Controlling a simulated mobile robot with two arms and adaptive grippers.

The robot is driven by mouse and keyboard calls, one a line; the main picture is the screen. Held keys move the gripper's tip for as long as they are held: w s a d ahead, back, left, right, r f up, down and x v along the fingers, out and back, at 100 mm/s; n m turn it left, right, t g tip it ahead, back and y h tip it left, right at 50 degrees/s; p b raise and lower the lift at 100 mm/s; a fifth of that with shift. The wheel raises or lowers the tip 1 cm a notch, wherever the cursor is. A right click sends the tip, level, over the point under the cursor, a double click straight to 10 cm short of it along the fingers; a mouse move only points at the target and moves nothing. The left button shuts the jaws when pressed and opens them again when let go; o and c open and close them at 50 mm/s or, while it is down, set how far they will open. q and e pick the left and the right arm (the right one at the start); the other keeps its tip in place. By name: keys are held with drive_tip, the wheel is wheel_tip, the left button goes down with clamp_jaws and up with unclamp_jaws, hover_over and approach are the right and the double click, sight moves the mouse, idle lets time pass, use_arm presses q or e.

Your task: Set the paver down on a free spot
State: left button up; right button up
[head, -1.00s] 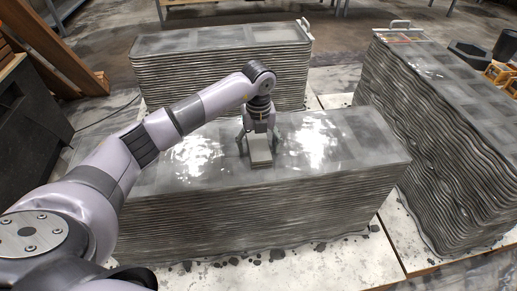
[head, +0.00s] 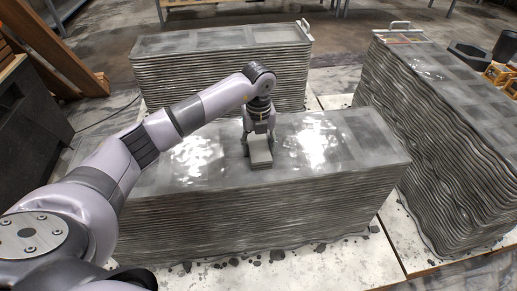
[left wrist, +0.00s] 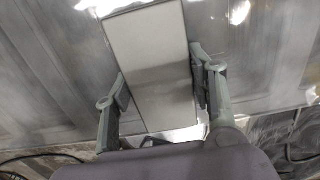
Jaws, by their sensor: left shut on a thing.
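The paver (head: 260,152) is a light grey rectangular block. My left gripper (head: 258,142) is shut on it, over the middle of the front printed concrete block's top (head: 340,143). In the left wrist view the paver (left wrist: 150,65) lies between the two fingers of the left gripper (left wrist: 158,95). It is close to the top surface, but I cannot tell whether it touches. My right gripper is in neither view.
A second printed block (head: 220,40) stands behind, and a third (head: 440,90) stands at the right. White handles (head: 400,25) stick up at the right block's far end. The front block's top is bare on both sides of the paver.

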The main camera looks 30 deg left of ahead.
use_arm(q)
clamp_jaws()
